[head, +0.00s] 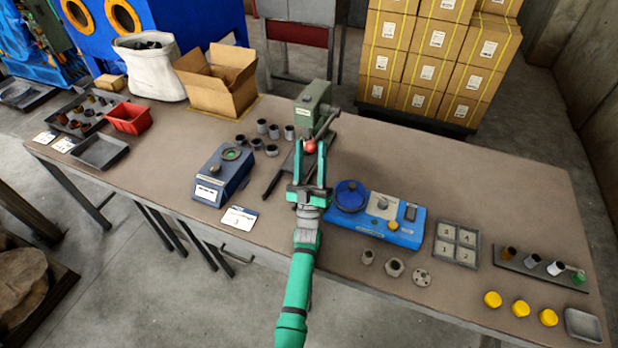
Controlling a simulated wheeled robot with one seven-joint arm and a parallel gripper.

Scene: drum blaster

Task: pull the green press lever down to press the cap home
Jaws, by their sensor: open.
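The green press (314,98) stands upright near the back middle of the table. Its lever (325,127) slopes toward me from the press's right side and ends in a red ball knob (311,147). My gripper (311,143) reaches up from the front with its two green fingers apart. In this view the knob shows between the fingertips; I cannot tell whether they touch it. The press's lower part is largely hidden behind my gripper. I cannot make out a cap under the press.
A dark blue device (222,178) stands left of my gripper and a bright blue one (390,219) right of it. Several grey cups (262,126) stand left of the press. An open carton (218,82) is at the back left. The back right tabletop is clear.

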